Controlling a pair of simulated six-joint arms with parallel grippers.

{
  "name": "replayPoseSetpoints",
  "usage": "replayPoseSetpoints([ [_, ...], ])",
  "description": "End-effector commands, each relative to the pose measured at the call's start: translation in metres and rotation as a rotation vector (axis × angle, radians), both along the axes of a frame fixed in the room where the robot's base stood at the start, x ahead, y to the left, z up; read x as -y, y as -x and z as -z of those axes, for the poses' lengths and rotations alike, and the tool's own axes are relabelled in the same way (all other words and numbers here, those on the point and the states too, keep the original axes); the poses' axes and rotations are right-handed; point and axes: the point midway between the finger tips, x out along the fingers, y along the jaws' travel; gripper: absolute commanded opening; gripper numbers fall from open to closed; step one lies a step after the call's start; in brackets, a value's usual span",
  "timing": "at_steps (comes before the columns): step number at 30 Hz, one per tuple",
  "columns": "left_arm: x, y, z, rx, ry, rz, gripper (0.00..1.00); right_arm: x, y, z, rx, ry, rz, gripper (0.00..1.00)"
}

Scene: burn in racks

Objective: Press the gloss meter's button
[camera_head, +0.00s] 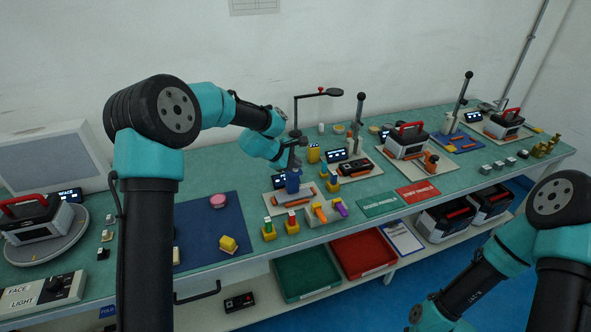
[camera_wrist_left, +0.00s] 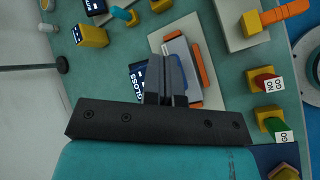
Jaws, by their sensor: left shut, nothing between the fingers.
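Yellow blocks with red and green tops (camera_head: 291,226) stand at the front edge, beside orange and purple-handled pieces. Another yellow block (camera_head: 313,154) and a display (camera_head: 336,155) stand behind. A blue mat (camera_head: 208,215) lies left. Green and red bins (camera_head: 305,274) sit below.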

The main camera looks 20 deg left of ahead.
Motion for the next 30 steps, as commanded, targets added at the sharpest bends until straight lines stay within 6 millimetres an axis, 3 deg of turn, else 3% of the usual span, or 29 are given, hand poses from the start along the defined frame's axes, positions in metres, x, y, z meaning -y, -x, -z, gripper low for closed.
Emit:
replayPoseSetpoints([
  [22,0.0000,0.0002,0.0048,-0.001,0.000,0.000,0.00,0.0000,0.0000,0.0000,0.000,0.000,0.000,0.43],
  [30,-0.0002,0.0001,-0.0045,0.000,0.000,0.000,0.00,0.0000,0.0000,0.0000,0.000,0.000,0.000,0.43],
])
